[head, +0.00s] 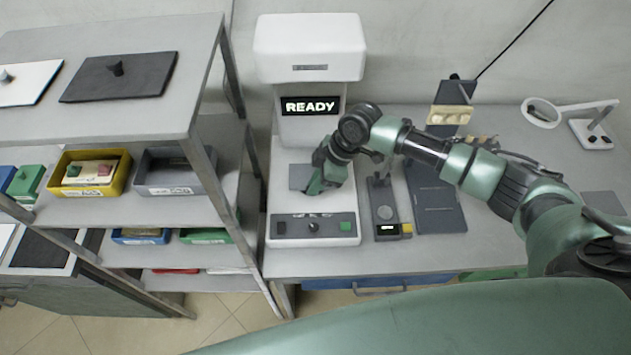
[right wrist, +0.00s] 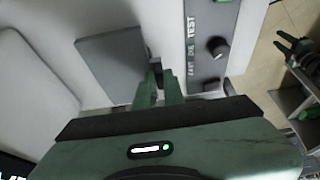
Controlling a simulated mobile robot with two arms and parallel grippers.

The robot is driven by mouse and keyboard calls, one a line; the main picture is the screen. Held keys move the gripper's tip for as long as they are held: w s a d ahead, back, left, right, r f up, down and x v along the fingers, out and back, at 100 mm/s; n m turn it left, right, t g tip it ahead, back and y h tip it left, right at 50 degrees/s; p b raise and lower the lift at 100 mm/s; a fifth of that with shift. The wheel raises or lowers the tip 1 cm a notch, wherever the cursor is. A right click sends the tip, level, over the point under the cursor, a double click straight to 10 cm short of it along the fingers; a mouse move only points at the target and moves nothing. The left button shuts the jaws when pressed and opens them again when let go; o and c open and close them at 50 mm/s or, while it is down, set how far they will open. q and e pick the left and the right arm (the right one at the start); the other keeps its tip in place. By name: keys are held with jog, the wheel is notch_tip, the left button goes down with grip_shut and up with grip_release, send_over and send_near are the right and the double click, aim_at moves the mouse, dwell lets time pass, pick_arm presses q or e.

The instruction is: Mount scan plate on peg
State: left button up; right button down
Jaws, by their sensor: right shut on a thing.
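A flat grey plate (head: 300,177) lies at or just above the white bed of the machine whose screen reads READY. It shows larger in the right wrist view (right wrist: 112,65). My right gripper (head: 324,184) is over the bed, shut on a small dark part at the plate's edge; its fingers show in the right wrist view (right wrist: 158,84). I cannot tell whether the plate touches the bed. A dark green shape at the right wrist view's edge may be my left gripper (right wrist: 292,47).
The machine's front panel (head: 313,227) has a black knob and a green button. The shelf (head: 190,110) at left holds yellow (head: 62,187) and grey bins. A small device (head: 384,212) and dark tray (head: 436,205) stand right of the machine. A magnifier lamp (head: 541,113) is at far right.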

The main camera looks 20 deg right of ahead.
jog(key=shift+f, duration=0.25)
jog(key=c, duration=1.4)
grip_release()
jog(key=shift+c, duration=0.2)
jog(key=w+b+v, duration=0.1)
jog(key=b+v, duration=0.1)
jog(key=v, duration=0.5)
jog(key=shift+s+r, duration=0.4)
jog(key=shift+s, duration=0.15)
jog(key=shift+d+f, duration=0.1)
